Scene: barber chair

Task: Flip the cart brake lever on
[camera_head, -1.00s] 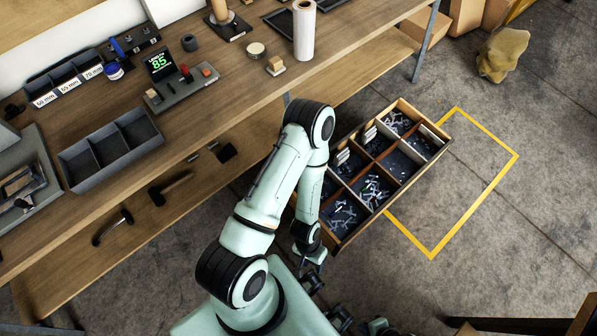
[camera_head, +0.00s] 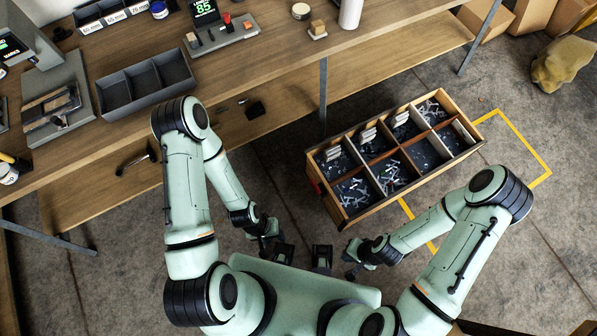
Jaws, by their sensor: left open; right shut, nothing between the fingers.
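The cart (camera_head: 347,213) is a wooden box divided into several compartments with loose hardware, standing on the floor right of the middle. A small red part (camera_head: 316,188) shows low on its left end; I cannot tell whether this is the brake lever or how it is set. My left gripper (camera_head: 266,243) is open and empty, to the left of the cart and apart from it. My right gripper (camera_head: 351,266) is shut and empty, in front of the cart's near side and apart from it.
A yellow floor outline (camera_head: 527,146) lies right of the cart.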

